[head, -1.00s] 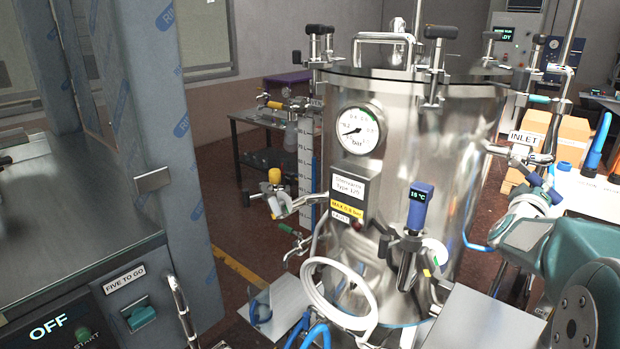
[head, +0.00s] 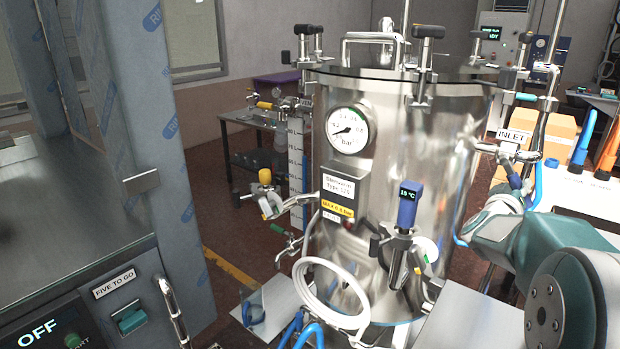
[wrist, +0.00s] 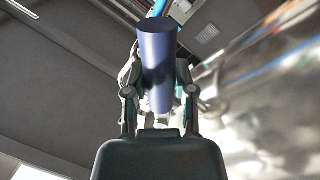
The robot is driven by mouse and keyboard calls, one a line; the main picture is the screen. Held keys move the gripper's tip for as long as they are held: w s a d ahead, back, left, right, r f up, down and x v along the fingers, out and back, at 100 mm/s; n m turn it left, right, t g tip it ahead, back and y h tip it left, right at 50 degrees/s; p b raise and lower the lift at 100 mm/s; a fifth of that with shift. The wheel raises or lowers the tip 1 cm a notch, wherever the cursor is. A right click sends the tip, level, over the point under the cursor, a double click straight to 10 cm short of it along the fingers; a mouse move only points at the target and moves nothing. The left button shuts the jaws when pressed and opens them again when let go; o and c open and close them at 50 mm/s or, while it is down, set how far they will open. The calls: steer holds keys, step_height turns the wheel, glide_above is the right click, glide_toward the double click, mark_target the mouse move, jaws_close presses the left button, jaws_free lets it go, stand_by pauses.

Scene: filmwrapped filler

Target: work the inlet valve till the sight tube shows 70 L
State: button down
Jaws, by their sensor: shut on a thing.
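The INLET sign (head: 513,137) hangs on the right side of the steel tank (head: 400,150), by the inlet pipe. A dark blue valve handle (head: 514,179) sits just below it. In the wrist view, my gripper (wrist: 158,84) is shut on a dark blue cylinder (wrist: 158,58), which appears to be this handle. In the head view my arm comes in from the right, and the fingers are mostly hidden there. The sight tube with its white scale (head: 296,170) stands at the tank's left; its liquid level is too small to read.
A pressure gauge (head: 348,130) and a blue thermometer (head: 409,203) reading 18 °C are on the tank front. A coiled white hose (head: 300,290) hangs low in front. A grey machine (head: 70,240) marked OFF fills the left. Cardboard boxes (head: 553,135) stand behind the inlet.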

steer(key=shift+w+a+f+m+g+y, duration=0.1)
steer(key=shift+w+a+f+m+g, duration=0.3)
steer(key=shift+m, duration=0.95)
steer(key=shift+w+a+f+m+g+y, duration=0.2)
steer(key=shift+w+a+m, duration=0.4)
steer(key=shift+m, duration=0.7)
steer(key=shift+w+a+f+m+g, duration=0.3)
steer(key=shift+a+m, duration=0.45)
steer(key=shift+m, duration=0.6)
steer(key=shift+f, duration=0.1)
steer(key=shift+c, duration=2.2)
jaws_free()
steer(key=shift+w, duration=0.1)
